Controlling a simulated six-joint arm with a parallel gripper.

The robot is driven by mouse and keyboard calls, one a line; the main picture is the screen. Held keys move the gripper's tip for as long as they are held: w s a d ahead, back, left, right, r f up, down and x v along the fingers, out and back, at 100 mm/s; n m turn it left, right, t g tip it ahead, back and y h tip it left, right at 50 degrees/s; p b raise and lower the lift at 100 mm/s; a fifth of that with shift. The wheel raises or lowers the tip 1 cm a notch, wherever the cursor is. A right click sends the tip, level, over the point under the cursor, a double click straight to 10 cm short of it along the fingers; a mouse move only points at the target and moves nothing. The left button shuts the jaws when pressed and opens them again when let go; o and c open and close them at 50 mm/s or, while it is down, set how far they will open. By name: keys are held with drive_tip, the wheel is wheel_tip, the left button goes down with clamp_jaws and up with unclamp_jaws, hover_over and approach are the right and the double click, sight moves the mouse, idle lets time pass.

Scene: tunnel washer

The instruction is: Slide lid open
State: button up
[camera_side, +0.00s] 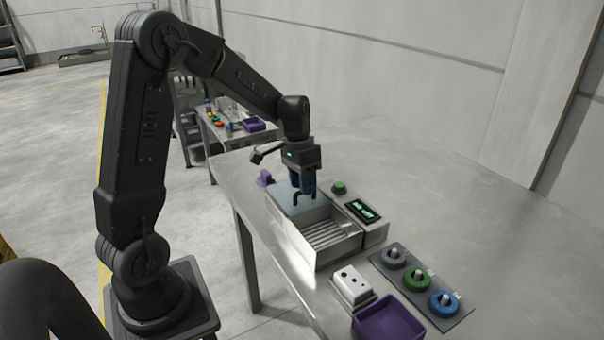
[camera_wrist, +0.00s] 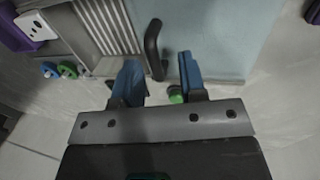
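The lid (camera_side: 284,196) is a pale blue flat plate over the far part of a metal washer box (camera_side: 342,248). It also shows in the wrist view (camera_wrist: 220,35). The near part of the box is uncovered, and its slatted inside (camera_side: 325,234) shows. A dark bar handle (camera_wrist: 153,48) stands at the lid's edge beside the opening. My gripper (camera_side: 303,190) is over the lid at the handle, pointing down. In the wrist view its blue fingers (camera_wrist: 158,72) are apart, with the handle's lower end between them. Contact with the handle is not clear.
Beside the box is a panel with a green button (camera_side: 339,187) and a lit display (camera_side: 363,210). Nearer are a white block with holes (camera_side: 351,285), a purple tray (camera_side: 390,318) and a grey board (camera_side: 456,317) with three coloured rings. The table's right side is clear.

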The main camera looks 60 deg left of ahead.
wheel_tip(320, 180, up, 14)
drive_tip(key=a, duration=0.2)
drive_tip(key=shift+a+f, duration=0.25)
drive_tip(key=shift+a, duration=0.1)
drive_tip(key=s+d+f+t+y, duration=0.1)
drive_tip(key=s+d+t, duration=0.4)
drive_tip(key=s+d, duration=1.1)
drive_tip(key=shift+s+d+f+t+y, duration=0.25)
drive_tip(key=shift+s+d+t+y, duration=0.1)
drive_tip(key=shift+d+y, duration=0.2)
